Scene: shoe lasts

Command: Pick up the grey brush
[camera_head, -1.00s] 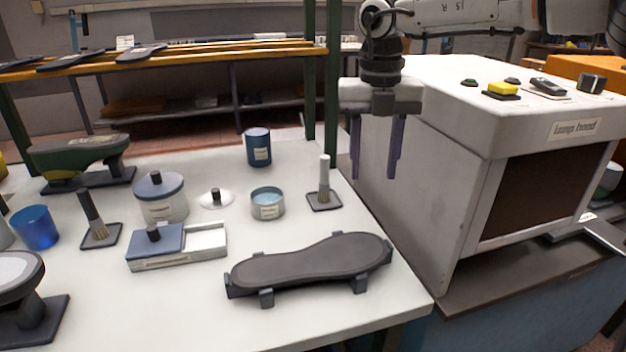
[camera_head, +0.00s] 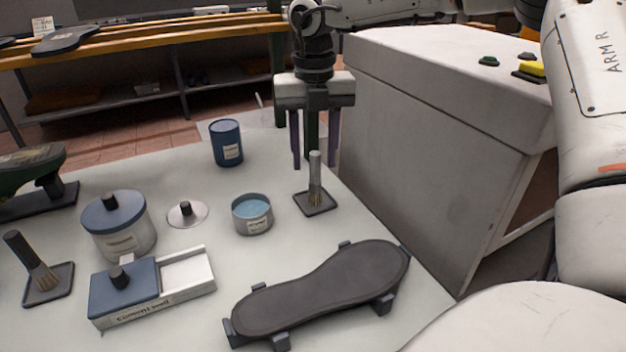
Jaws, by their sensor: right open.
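The grey brush (camera_head: 315,182) stands upright on a small dark square base near the right edge of the white table (camera_head: 200,327). Its grey handle points up and its bristles are at the bottom. My right gripper (camera_head: 315,165) is open, pointing down, with its two purple fingers just behind or around the top of the handle in the picture. I cannot tell whether the handle is between the fingers in depth. A second brush (camera_head: 36,264) with a dark handle leans on its own base at the left. My left gripper is not in view.
A blue cup (camera_head: 227,143), an open tin (camera_head: 252,214), a lidded pot (camera_head: 119,228) and a cement well box (camera_head: 151,290) stand left of the brush. A dark sole-shaped form (camera_head: 325,290) lies in front. A large white machine (camera_head: 430,140) stands close on the right.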

